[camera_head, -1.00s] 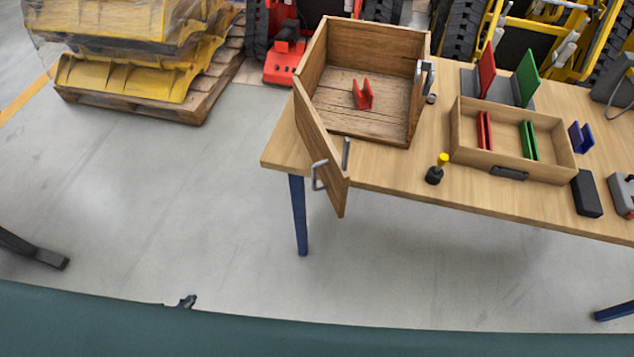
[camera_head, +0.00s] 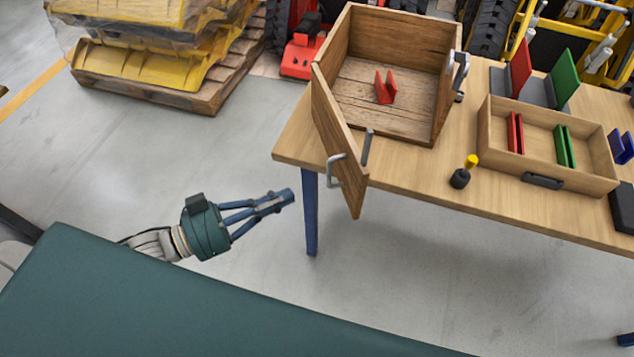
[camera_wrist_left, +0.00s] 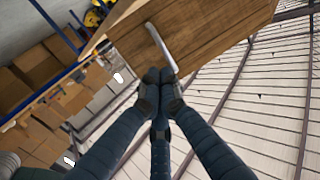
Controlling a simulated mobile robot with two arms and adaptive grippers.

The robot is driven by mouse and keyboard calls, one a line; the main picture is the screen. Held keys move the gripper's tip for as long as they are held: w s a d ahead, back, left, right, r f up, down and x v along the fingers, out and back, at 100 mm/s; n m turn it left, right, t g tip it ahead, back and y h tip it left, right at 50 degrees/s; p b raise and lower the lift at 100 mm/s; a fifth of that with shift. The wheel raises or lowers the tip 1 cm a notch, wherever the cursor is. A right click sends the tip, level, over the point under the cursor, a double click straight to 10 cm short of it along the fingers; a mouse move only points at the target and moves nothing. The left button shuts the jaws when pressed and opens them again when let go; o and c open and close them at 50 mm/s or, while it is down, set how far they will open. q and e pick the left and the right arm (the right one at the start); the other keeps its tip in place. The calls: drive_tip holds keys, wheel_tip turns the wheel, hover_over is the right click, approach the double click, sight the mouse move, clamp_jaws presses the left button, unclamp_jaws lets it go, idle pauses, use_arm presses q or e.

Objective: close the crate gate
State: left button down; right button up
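The wooden crate (camera_head: 398,83) stands on the left part of the table, its open side facing me. Its gate (camera_head: 339,140) is swung open at the left and juts out past the table's front edge. A grey metal handle (camera_head: 333,171) is on the gate's outer face; it also shows in the left wrist view (camera_wrist_left: 160,45). A latch (camera_head: 458,72) sits on the crate's right side. A red bracket (camera_head: 384,88) lies inside. My left gripper (camera_head: 287,198) is shut and empty, left of the handle and apart from it. My right gripper is not in view.
The table (camera_head: 480,190) also holds a black peg with a yellow top (camera_head: 463,172) and a shallow wooden tray (camera_head: 490,150) with red and green pieces. A blue table leg (camera_head: 310,215) stands close to my left gripper.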

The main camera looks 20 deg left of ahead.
use_arm(q)
drive_tip(key=x, duration=0.8)
drive_tip(key=shift+p, duration=0.3)
